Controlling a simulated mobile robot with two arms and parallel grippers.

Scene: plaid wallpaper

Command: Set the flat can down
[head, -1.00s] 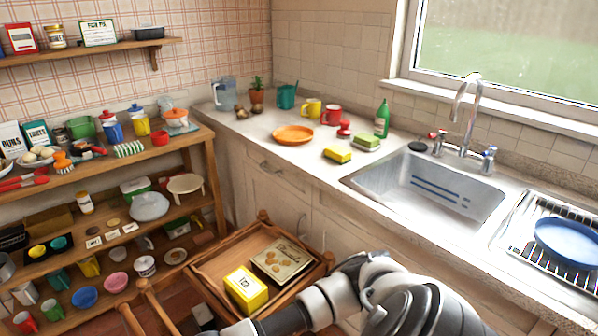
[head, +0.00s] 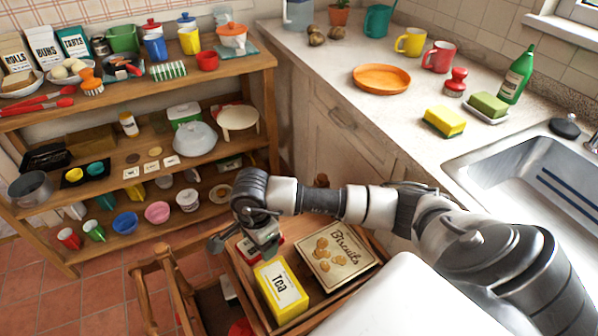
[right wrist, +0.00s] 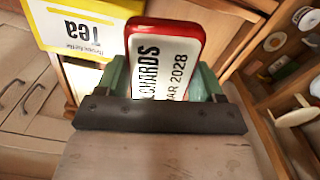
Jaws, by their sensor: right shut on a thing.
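The flat can (right wrist: 165,62) is red-rimmed with a white label, its print partly reading "CHARDS" and "MAR 2028". My right gripper (right wrist: 162,82) is shut on it, with a greenish finger on each side. In the head view the gripper (head: 243,242) is over the left part of the wooden trolley's top tray (head: 357,278), just behind the yellow tea box. Only a bit of the can's red edge (head: 246,250) shows there, the rest hidden by the gripper. I cannot tell whether the can touches the tray. My left gripper is not in view.
The yellow tea box (head: 281,290) and a biscuit tin (head: 338,257) stand on the tray, close to the gripper. A loaded wooden shelf unit (head: 262,62) stands behind to the left. The counter (head: 330,75) and sink (head: 530,165) are to the right.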

